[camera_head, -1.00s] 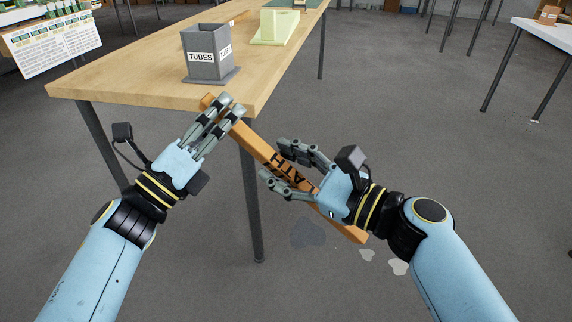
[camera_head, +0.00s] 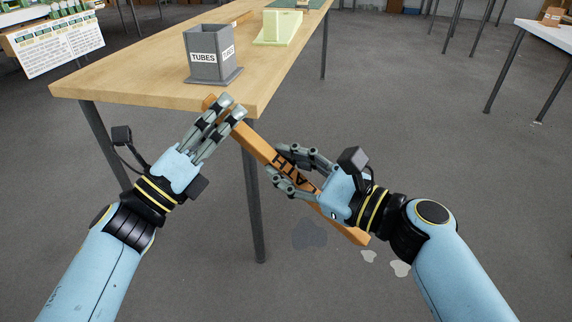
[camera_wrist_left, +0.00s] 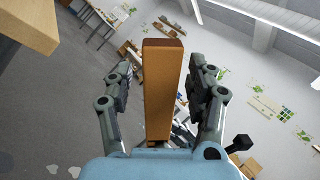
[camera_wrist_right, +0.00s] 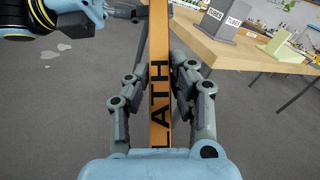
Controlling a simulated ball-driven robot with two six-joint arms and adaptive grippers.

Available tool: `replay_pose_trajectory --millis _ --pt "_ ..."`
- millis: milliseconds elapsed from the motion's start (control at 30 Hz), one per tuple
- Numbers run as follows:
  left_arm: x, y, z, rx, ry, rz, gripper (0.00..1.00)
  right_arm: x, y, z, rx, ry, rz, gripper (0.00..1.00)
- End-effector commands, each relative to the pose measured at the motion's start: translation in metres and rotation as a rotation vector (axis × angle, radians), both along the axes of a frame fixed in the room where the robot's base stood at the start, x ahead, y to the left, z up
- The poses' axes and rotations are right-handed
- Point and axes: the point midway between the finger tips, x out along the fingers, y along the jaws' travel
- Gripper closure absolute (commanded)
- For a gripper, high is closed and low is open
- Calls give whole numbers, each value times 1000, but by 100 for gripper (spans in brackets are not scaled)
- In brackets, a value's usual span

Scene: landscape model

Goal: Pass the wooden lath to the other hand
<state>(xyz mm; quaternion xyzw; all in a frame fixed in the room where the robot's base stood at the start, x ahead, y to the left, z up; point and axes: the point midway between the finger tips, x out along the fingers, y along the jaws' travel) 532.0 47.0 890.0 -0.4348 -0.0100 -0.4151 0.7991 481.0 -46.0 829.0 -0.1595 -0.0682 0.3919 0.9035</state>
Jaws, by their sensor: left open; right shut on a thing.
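The wooden lath (camera_head: 258,148) is a long orange-brown bar with black letters, held in the air in front of the table. It slants from upper left to lower right. My right gripper (camera_head: 282,168) is shut on its lettered middle; the right wrist view shows the lath (camera_wrist_right: 160,50) between the fingers (camera_wrist_right: 160,92). My left gripper (camera_head: 232,106) is at the lath's upper left end. In the left wrist view its open fingers (camera_wrist_left: 160,80) stand on both sides of the lath (camera_wrist_left: 160,95), with gaps visible on each side.
The wooden table (camera_head: 130,85) stands just beyond the lath's upper end. On it are a grey box marked TUBES (camera_head: 205,60) and a pale green holder (camera_head: 280,28). A white table (camera_head: 545,32) is at the far right. Open grey floor (camera_head: 420,130) lies to the right.

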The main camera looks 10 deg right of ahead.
Motion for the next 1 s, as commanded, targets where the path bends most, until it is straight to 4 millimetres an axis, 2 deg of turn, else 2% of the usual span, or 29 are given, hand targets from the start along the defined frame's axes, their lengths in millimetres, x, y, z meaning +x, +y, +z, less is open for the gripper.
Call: replay_pose_trajectory --millis 300,500,667,767,867,967,1000 --pt "-44 44 -27 2 4 -1 44 0 0 0 1 -1 0 100" --pt "-66 66 -39 1 2 -1 44 0 0 0 1 -1 0 100" --pt "-72 74 -43 -20 26 -7 44 0 0 0 1 -1 0 100" --pt "-61 85 -54 -117 160 16 44 0 0 0 1 -1 0 100" --pt "-46 107 -87 -284 383 78 44 0 0 0 1 -1 0 100" --pt "-40 133 -137 -480 627 168 44 0 0 0 1 -1 0 100" --pt "-42 143 -160 -557 720 207 44 0 0 0 1 -1 0 100"
